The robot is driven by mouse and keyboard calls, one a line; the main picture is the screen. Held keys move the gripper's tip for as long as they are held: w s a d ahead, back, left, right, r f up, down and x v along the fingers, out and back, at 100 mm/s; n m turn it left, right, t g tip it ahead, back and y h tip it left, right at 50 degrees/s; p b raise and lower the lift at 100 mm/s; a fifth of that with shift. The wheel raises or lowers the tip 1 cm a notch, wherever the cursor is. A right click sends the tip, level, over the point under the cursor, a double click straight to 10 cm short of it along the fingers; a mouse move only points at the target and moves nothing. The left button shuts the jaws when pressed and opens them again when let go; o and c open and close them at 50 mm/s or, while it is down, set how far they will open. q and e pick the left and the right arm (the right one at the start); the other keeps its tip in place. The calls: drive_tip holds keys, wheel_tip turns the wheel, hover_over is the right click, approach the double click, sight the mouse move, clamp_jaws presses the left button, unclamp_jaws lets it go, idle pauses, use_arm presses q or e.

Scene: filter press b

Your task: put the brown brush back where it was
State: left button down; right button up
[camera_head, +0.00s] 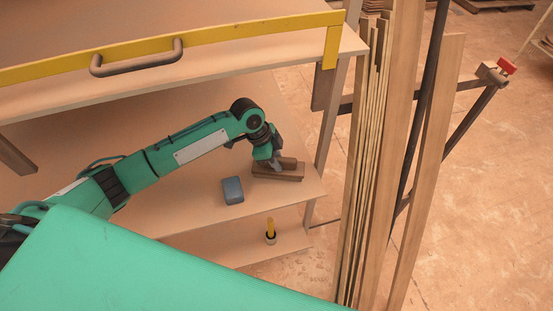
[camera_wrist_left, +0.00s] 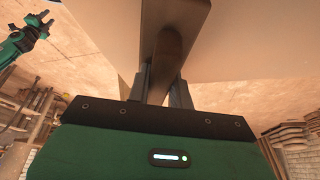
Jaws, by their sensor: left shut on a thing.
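The brown brush (camera_head: 278,173) is at the right end of the middle shelf board, a wooden block with a raised handle. My left gripper (camera_head: 275,161) comes down over it and is shut on its handle. In the left wrist view the brush (camera_wrist_left: 192,10) fills the top middle, with its handle between the two fingers of my left gripper (camera_wrist_left: 163,85). I cannot tell whether the brush rests on the board or hangs just above it. My right gripper (camera_wrist_left: 38,24) shows small at the upper left of the left wrist view; its jaws are too small to judge.
A blue-grey block (camera_head: 232,190) lies on the shelf board (camera_head: 190,215) left of the brush. A yellow-handled tool (camera_head: 270,229) stands on the lower shelf. The upper shelf (camera_head: 230,66) overhangs behind. Tall planks (camera_head: 390,150) stand close on the right.

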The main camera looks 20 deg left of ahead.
use_arm(q)
drive_tip(key=shift+f, duration=0.35)
drive_tip(key=shift+f, duration=0.1)
drive_tip(key=shift+f, duration=0.1)
drive_tip(key=c, duration=1.3)
unclamp_jaws()
drive_tip(key=shift+c, duration=0.2)
drive_tip(key=shift+o, duration=0.4)
